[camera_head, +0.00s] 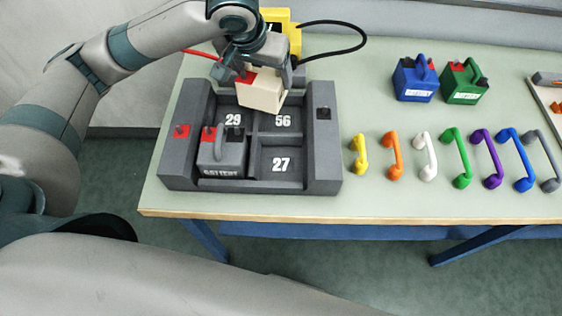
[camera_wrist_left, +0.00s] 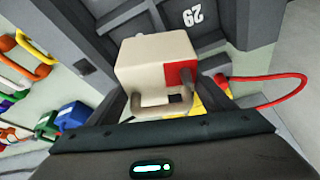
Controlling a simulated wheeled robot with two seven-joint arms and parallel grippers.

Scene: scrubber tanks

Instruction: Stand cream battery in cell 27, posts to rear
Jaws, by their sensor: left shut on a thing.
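The cream battery (camera_head: 261,95) hangs in my left gripper (camera_head: 265,74) above the back cells of the grey tray (camera_head: 325,150). In the left wrist view the cream battery (camera_wrist_left: 140,62) shows a red post block on one side, and its handle lies between the fingers. The other post is hidden. Cell 27 (camera_head: 282,165), at the tray's front right, is empty. The battery is behind and above cell 27, apart from it. My right gripper is not in view.
A grey battery (camera_head: 222,158) with a handle stands in the front left cell, beside cell 27. Cells 29 and 56 lie at the back. A yellow unit (camera_head: 290,28) with cables stands behind. Blue (camera_head: 414,80) and green (camera_head: 463,83) batteries and several coloured handles are to the right.

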